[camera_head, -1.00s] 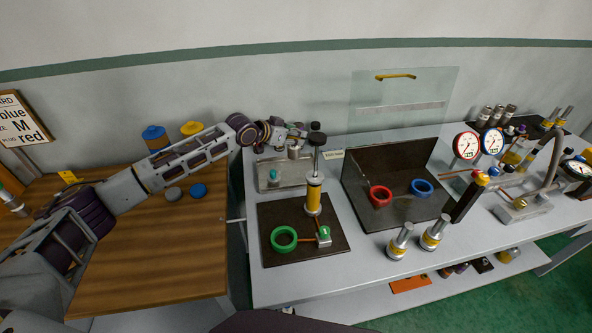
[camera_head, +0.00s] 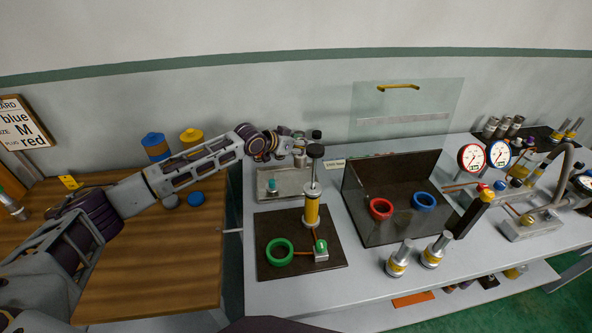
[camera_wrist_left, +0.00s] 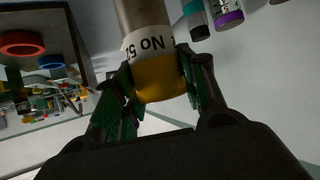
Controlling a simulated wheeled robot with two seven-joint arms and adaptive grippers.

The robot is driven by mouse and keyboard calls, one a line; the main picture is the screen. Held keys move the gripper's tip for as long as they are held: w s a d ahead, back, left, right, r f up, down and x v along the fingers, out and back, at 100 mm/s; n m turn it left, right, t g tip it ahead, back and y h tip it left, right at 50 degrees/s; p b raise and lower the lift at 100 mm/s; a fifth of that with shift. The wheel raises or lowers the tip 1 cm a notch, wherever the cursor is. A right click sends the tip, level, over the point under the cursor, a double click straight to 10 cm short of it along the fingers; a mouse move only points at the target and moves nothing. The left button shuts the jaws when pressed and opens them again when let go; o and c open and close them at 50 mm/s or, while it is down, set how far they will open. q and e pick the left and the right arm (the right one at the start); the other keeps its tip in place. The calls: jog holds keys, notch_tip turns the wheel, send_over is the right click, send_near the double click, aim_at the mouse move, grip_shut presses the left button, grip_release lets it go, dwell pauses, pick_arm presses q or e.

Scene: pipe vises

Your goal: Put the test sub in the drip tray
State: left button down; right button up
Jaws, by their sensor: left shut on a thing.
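My left gripper (camera_head: 291,148) is over the back left of the grey bench, near the back edge of the shallow metal drip tray (camera_head: 262,196). A small teal-topped item (camera_head: 272,186) is in the tray. My right gripper is not in view.
A dark mat (camera_head: 268,232) with a yellow-banded post (camera_head: 312,207) and green ring (camera_head: 280,252) lies in front of the tray. A dark open box (camera_head: 385,165) with red and blue rings is to the right. Two silver subs (camera_head: 400,258) (camera_head: 436,250) stand at the front.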

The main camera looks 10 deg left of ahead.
aim_at(295, 162)
pick_arm(q)
notch_tip(295, 162, down, 4)
jog(key=shift+r, duration=0.1)
jog(key=shift+f, duration=0.35)
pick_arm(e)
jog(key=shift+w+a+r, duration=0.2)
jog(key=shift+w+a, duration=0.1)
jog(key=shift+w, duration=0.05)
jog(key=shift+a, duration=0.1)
pick_arm(q)
jog(key=shift+f, duration=0.1)
jog(key=shift+f+p, duration=0.3)
jog(key=shift+f, duration=1.45)
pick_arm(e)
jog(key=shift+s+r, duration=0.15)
pick_arm(q)
jog(key=shift+f, duration=0.1)
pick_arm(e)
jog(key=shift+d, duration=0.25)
